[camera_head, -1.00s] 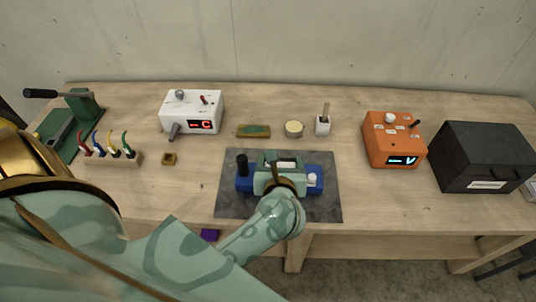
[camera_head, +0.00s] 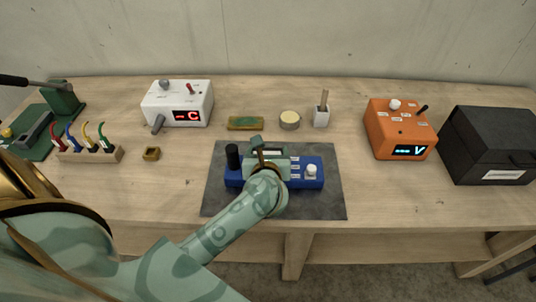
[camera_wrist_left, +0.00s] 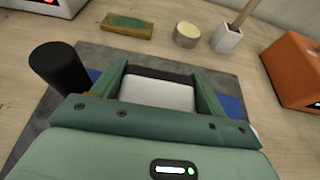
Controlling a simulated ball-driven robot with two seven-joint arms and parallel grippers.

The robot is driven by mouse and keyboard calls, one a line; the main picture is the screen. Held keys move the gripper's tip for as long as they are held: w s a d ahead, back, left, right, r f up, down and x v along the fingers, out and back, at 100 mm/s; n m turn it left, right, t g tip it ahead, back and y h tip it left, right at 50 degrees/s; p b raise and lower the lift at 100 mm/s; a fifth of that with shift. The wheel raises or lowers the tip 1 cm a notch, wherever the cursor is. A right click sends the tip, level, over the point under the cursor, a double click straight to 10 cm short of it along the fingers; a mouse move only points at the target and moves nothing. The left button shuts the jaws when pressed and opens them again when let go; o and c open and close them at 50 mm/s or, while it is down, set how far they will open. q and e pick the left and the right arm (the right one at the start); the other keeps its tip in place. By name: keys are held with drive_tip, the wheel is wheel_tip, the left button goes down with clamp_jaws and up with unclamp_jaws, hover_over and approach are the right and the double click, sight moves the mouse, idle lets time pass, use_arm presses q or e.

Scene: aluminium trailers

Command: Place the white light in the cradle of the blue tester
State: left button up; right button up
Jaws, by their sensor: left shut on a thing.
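The blue tester (camera_head: 300,182) lies on a dark grey mat, with a black post (camera_head: 232,157) at its left end and a white knob (camera_head: 311,171) at its right. My left gripper (camera_head: 268,152) is over the tester's middle and hides its cradle. In the left wrist view, the green fingers of this gripper (camera_wrist_left: 160,92) are shut on the white light (camera_wrist_left: 158,97), a pale block between them. Blue parts of the tester (camera_wrist_left: 232,106) show beside the fingers. I cannot tell whether the light touches the cradle. My right gripper is not in view.
Behind the mat (camera_head: 330,205) stand a green-topped block (camera_head: 245,123), a round tin (camera_head: 289,120) and a white brush holder (camera_head: 321,116). A white device (camera_head: 178,103) is back left, an orange device (camera_head: 400,130) and a black box (camera_head: 490,145) right.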

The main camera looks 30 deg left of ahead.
use_arm(q)
drive_tip(key=shift+f, duration=0.2)
drive_tip(key=o, duration=1)
drive_tip(key=shift+o, duration=0.2)
drive_tip(key=shift+r, duration=0.1)
drive_tip(key=shift+r, duration=0.25)
drive_tip(key=p+v, duration=0.1)
drive_tip(key=v, duration=1.1)
drive_tip(key=shift+f, duration=0.1)
